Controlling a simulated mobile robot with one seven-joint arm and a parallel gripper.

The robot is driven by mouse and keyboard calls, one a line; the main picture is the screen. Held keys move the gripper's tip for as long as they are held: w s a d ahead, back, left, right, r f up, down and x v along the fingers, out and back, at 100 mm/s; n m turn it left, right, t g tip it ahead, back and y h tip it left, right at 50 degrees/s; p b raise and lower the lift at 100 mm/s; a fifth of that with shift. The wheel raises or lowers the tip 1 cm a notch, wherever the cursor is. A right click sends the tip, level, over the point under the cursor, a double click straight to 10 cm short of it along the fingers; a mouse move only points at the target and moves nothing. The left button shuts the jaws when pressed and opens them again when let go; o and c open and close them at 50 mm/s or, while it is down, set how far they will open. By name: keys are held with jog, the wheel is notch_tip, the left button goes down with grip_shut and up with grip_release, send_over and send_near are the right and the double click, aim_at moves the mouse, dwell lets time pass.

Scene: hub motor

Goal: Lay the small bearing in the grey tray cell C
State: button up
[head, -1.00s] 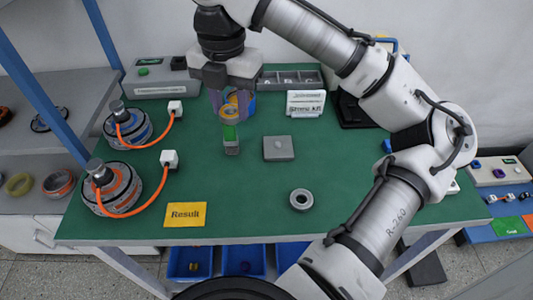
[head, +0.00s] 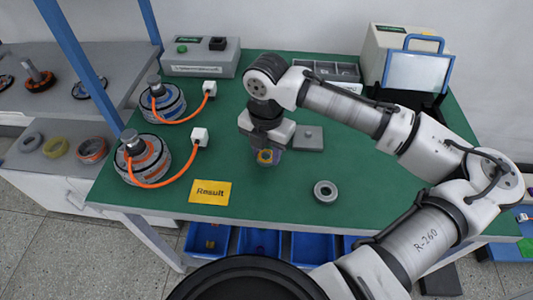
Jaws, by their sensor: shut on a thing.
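My gripper (head: 266,156) points down over the green table, left of a flat grey block. The grey tray (head: 345,86) with several cells is at the back of the table, partly behind my arm. Its cell letters cannot be read. A larger grey ring (head: 325,191) lies flat near the front edge.
Two motors (head: 162,102) (head: 143,157) with orange cables stand at the left. A grey control box (head: 200,57) is at the back left and a white case (head: 418,72) at the back right. The yellow Result card (head: 210,192) lies in front. The front middle is mostly clear.

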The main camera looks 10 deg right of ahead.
jog(key=shift+f, duration=0.85)
jog(key=shift+f, duration=0.15)
jog(key=o, duration=1.1)
